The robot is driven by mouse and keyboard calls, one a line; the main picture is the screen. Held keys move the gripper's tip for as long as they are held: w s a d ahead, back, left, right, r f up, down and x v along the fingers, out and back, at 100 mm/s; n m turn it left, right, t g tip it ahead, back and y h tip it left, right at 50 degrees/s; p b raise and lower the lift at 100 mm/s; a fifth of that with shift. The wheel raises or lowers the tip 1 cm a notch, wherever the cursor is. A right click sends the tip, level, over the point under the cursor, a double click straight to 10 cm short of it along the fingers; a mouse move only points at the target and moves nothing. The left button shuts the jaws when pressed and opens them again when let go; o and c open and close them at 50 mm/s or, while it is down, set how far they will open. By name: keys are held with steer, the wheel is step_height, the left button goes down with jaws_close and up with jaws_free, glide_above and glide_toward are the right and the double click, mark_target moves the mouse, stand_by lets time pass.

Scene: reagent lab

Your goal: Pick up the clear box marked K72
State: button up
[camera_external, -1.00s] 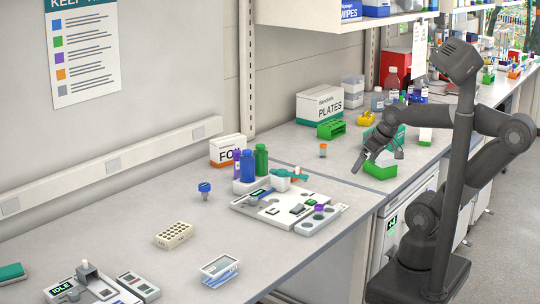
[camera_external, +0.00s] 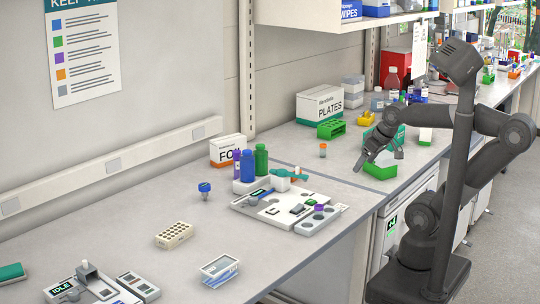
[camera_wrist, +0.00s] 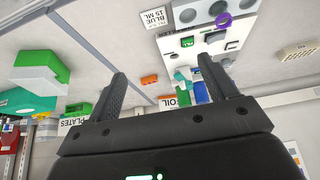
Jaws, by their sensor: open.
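A small clear box (camera_external: 220,270) with a pale lid and a label sits on the bench near its front edge, at lower centre in the external view. Its label is too small to read there. My gripper (camera_external: 363,163) is far from it, up and to the right, by a green container. In the wrist view my gripper (camera_wrist: 160,68) is open, with nothing between its two dark fingers. I cannot make out the clear box in the wrist view.
A beige rack (camera_external: 174,235) stands left of the clear box. A white instrument tray (camera_external: 275,216), with bottles behind it, lies between the box and my gripper. A green container (camera_external: 381,171) is close to my gripper. A device (camera_external: 92,287) stands at lower left.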

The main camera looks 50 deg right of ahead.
steer(key=w+a+r+n, duration=0.3)
steer(key=w+a+n, duration=0.2)
steer(key=w+a, duration=0.35)
steer(key=n+g+y, duration=0.4)
steer(key=n+g, duration=0.2)
steer(key=n, duration=0.7)
glide_toward(221, 263)
steer(key=shift+s+d+r, duration=0.1)
steer(key=shift+s+d, duration=0.15)
steer(key=shift+s, duration=0.05)
steer(key=shift+a, duration=0.25)
steer(key=x, duration=0.5)
steer(key=shift+a+f, duration=0.15)
steer(key=shift+f, duration=0.2)
steer(key=shift+w+x, duration=0.15)
steer(key=shift+x, duration=1.15)
steer(key=shift+w+x, duration=0.1)
steer(key=shift+x, duration=1.15)
steer(key=shift+f, duration=0.25)
steer(key=shift+c, duration=0.5)
